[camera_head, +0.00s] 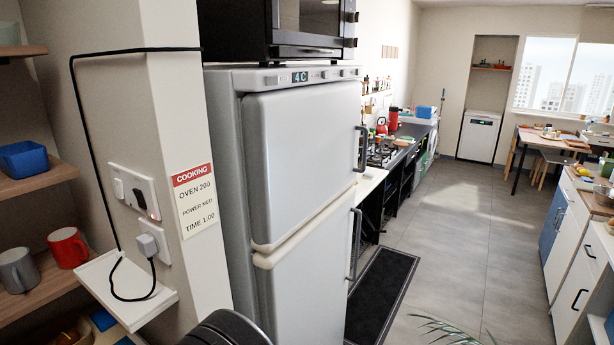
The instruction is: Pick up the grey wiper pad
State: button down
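I cannot make out a grey wiper pad in this view. The gas hob (380,154) is far off on the counter beyond the fridge, and things on the counter around it are too small to tell apart. My gripper is not in view. A dark rounded shape at the bottom edge, left of centre, may be part of my own arm.
A tall white fridge (300,170) stands close in front, with a dark microwave (312,30) on top. Shelves at left hold a blue box (24,159) and a red mug (67,247). A dark mat (383,295) lies by the fridge. The grey floor (450,225) is open.

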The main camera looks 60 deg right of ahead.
aim_at(368, 177)
jog(key=z, duration=1.4)
jog(key=i+l, duration=0.15)
jog(key=l, duration=0.2)
jog(key=i+l+u, duration=0.1)
jog(key=l, duration=0.25)
jog(key=i+l, duration=0.2)
jog(key=l, duration=0.15)
jog(key=i+l+u, duration=0.1)
jog(key=l, duration=0.3)
jog(key=i+l, duration=0.15)
jog(key=l, duration=0.2)
jog(key=i+l+u, duration=0.1)
jog(key=l, duration=0.3)
jog(key=i+l, duration=0.15)
jog(key=l, duration=0.2)
jog(key=i+l+u, duration=0.1)
jog(key=l, duration=0.3)
jog(key=i+l, duration=0.55)
jog(key=i+l+u, duration=0.1)
jog(key=i+l, duration=0.45)
jog(key=i+l+u, duration=0.1)
jog(key=i+l, duration=0.45)
jog(key=l, duration=0.15)
jog(key=i+l, duration=0.5)
jog(key=l, duration=0.2)
